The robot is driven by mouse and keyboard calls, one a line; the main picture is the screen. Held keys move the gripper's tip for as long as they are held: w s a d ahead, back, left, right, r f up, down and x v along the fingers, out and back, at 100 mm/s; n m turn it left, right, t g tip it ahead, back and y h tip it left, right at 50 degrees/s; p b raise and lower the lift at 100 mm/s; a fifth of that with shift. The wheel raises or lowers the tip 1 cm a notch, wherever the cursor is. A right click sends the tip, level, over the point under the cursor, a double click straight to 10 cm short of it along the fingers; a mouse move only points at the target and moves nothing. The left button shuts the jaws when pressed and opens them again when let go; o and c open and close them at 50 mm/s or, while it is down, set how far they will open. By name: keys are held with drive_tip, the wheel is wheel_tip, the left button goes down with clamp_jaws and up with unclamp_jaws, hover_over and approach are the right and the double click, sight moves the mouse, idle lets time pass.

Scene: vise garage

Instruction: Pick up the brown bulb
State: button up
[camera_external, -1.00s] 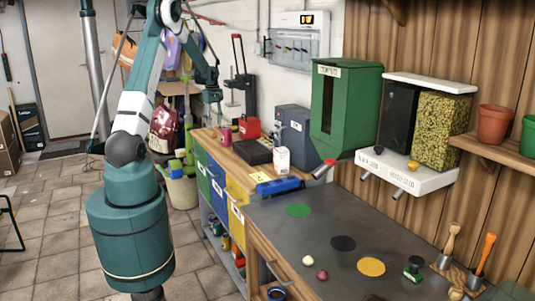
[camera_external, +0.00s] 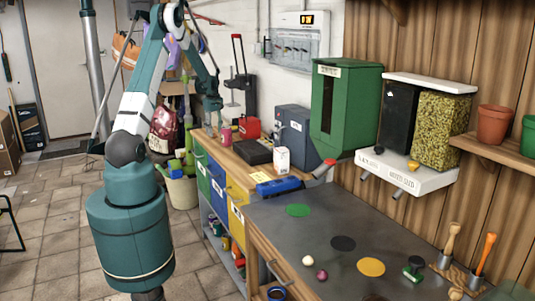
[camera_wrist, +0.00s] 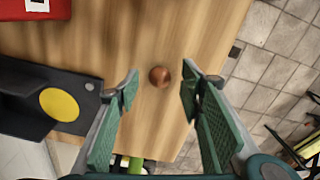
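The brown bulb (camera_wrist: 159,76) is a small round thing lying on the wooden worktop (camera_wrist: 185,35), close to its edge, in the wrist view. My gripper (camera_wrist: 160,84) is open and empty, with its green padded fingers on either side of the bulb in the picture. The bulb appears between and slightly beyond the fingertips, with no visible contact. In the external view my gripper (camera_external: 212,104) hangs over the far end of the wooden bench. I cannot make out the bulb there.
A black device with a yellow disc (camera_wrist: 59,104) lies left of my fingers, and a red box (camera_wrist: 35,9) is at upper left. The worktop edge drops to the tiled floor at right.

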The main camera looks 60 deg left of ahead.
drive_tip(key=shift+f, duration=1)
drive_tip(key=c, duration=0.8)
